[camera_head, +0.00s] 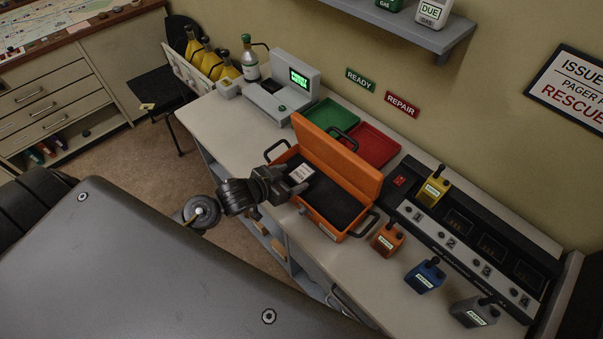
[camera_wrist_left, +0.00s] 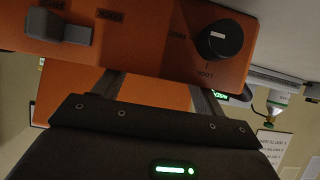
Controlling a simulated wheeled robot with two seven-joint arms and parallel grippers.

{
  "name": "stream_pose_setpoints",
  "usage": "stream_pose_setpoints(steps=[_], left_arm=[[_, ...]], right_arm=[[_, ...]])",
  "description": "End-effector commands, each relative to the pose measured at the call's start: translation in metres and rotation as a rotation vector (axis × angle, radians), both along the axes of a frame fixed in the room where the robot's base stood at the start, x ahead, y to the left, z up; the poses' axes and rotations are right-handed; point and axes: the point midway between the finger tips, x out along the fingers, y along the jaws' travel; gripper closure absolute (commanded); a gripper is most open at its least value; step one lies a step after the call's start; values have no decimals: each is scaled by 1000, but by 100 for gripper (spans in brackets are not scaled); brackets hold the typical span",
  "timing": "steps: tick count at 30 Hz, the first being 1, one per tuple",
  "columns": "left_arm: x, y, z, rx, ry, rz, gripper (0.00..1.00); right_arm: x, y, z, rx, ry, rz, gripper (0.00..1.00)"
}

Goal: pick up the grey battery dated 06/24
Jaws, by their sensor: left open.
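My left gripper (camera_head: 290,185) is at the near left side of the open orange case (camera_head: 331,225), with its jaws apart. A small pale block or tag with dark lettering (camera_head: 302,172) shows just beyond its fingertips; I cannot tell if it is a battery or read it. A grey battery-like unit with a white label (camera_head: 474,312) stands at the front right of the counter, well away from the gripper. Its date is too small to read. In the left wrist view, the open left gripper (camera_wrist_left: 157,76) faces an orange panel (camera_wrist_left: 140,45) with a black knob (camera_wrist_left: 219,40).
A green tray (camera_head: 327,116) and a red tray (camera_head: 371,145) lie behind the case. The case lid (camera_head: 340,155) stands up as an obstacle.

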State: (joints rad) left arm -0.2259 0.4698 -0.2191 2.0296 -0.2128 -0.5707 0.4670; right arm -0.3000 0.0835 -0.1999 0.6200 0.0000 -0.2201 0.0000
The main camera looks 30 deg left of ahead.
Motion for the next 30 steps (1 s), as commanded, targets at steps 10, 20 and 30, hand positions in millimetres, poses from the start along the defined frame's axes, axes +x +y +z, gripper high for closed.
stream_pose_setpoints(steps=[10,20,30], left_arm=[[29,-11,-15,0,0,1,29],[29,-11,-15,0,0,1,46],[29,-11,-15,0,-1,1,82]], right_arm=[[0,0,16,0,0,0,67],[0,6,15,6,-1,-1,67],[0,7,15,8,0,-2,67]])
